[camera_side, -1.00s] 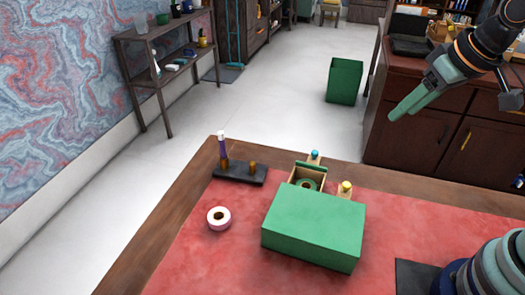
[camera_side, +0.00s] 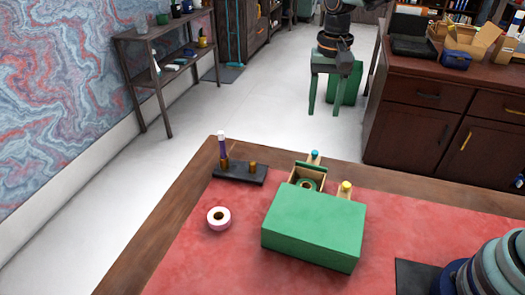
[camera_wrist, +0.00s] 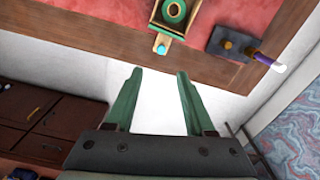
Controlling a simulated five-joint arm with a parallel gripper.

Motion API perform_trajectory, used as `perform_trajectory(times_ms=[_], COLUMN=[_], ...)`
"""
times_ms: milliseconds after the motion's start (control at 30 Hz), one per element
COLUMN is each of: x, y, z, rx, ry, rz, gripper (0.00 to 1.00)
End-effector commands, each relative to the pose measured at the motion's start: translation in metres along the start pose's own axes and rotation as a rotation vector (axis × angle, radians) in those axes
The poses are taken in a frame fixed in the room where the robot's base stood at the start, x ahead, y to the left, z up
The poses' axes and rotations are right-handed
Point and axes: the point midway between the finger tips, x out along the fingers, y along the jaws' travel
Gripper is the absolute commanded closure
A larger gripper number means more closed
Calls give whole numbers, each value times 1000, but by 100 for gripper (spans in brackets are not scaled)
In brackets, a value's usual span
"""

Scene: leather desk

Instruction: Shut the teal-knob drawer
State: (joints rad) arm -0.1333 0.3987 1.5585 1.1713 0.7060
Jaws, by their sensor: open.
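The green drawer box (camera_side: 314,228) stands on the red leather desk. Its teal-knob drawer (camera_side: 306,174) is pulled out at the far side and holds a green ring-shaped roll (camera_side: 306,184). The teal knob (camera_side: 315,155) is on its front end. A yellow-knob drawer (camera_side: 345,190) beside it also shows, out a little. In the wrist view the teal knob (camera_wrist: 161,49) and the open drawer (camera_wrist: 170,22) lie ahead of the fingertips. My gripper (camera_side: 325,114) is open and empty, above and beyond the desk's far edge, apart from the drawer; its fingers also show in the wrist view (camera_wrist: 160,72).
A pink-and-white tape roll (camera_side: 219,218) lies left of the box. A dark holder (camera_side: 240,173) with a purple, white-topped stick (camera_side: 222,144) stands near the far left edge. A green bin (camera_side: 352,84) stands on the floor behind my gripper.

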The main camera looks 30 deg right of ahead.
Motion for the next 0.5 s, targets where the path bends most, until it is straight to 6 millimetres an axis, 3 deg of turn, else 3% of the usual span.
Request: perform_trajectory(times_ms=[267,500], x=[21,65], y=[-4,-3], z=[-1,0], rx=[17,16], ry=[-13,-14], rz=[11,12], gripper=[46,46])
